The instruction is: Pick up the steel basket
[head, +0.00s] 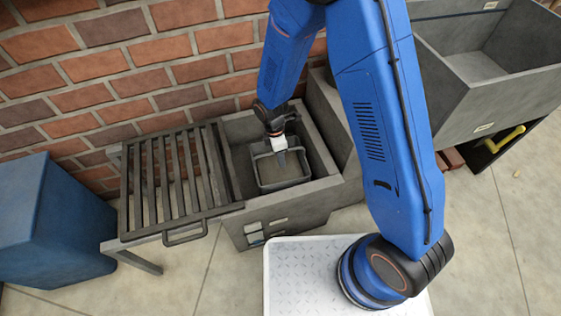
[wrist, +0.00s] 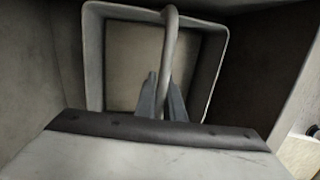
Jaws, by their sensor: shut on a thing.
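The steel basket (head: 284,183) is a grey, open rectangular container inside a grey stone-like basin (head: 235,127) against the brick wall. In the wrist view the basket's rim (wrist: 94,60) and its curved handle (wrist: 169,50) show. My gripper (wrist: 162,95) is shut on the handle, with one finger on each side of it. In the head view my gripper (head: 281,160) reaches down into the basin over the basket. I cannot tell whether the basket rests on the basin floor or hangs just above it.
A slatted metal rack (head: 172,183) with a front handle adjoins the basin on the left. A blue bin (head: 50,225) stands farther left. A large grey trough (head: 490,60) with a yellow pipe (head: 506,139) below is on the right. The basin walls closely surround the basket.

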